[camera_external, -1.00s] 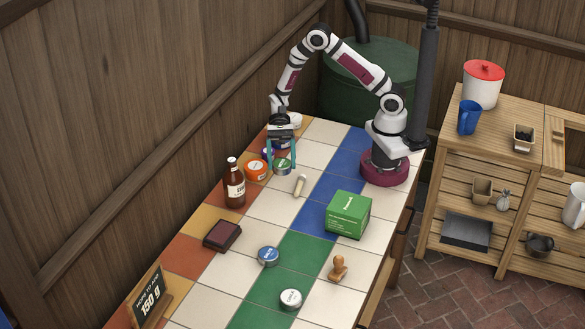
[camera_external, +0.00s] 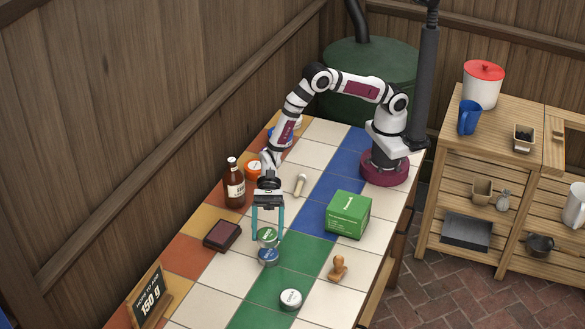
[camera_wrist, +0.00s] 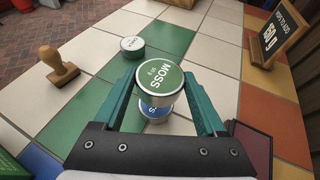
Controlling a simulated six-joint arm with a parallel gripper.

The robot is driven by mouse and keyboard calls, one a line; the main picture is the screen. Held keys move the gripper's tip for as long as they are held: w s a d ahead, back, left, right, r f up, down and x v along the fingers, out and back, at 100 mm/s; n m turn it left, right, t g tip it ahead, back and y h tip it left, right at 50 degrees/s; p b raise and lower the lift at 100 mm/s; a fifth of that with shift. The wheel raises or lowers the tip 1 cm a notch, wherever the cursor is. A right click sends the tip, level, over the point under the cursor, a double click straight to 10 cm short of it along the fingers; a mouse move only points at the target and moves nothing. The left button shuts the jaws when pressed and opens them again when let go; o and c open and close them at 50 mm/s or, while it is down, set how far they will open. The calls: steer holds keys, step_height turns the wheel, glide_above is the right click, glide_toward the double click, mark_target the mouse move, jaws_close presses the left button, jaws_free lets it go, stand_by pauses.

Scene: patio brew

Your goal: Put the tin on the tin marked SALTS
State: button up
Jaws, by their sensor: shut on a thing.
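My gripper (camera_external: 267,234) is shut on a small round tin with a green lid (camera_external: 267,236). In the wrist view this tin (camera_wrist: 160,84) reads MOSS and sits between the two teal fingers. A blue-lidded tin (camera_external: 268,257) stands on the tiles directly below it. In the wrist view the blue tin (camera_wrist: 156,113) is mostly hidden by the green one, and its label cannot be read. I cannot tell whether the two tins touch. A white-lidded tin (camera_external: 291,299) stands apart, towards the front; it also shows in the wrist view (camera_wrist: 132,46).
A wooden stamp (camera_external: 338,268), a green box (camera_external: 348,214) and a dark red pad (camera_external: 222,235) stand around the tins. A brown bottle (camera_external: 234,184), an orange tin (camera_external: 254,168) and a 150 g sign (camera_external: 150,298) line the left side. Tiles around the white tin are clear.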

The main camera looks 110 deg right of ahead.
mark_target(269, 250)
steer(key=f, duration=0.4)
steer(key=shift+a+f, duration=0.15)
steer(key=shift+a, duration=0.1)
steer(key=shift+f, duration=0.1)
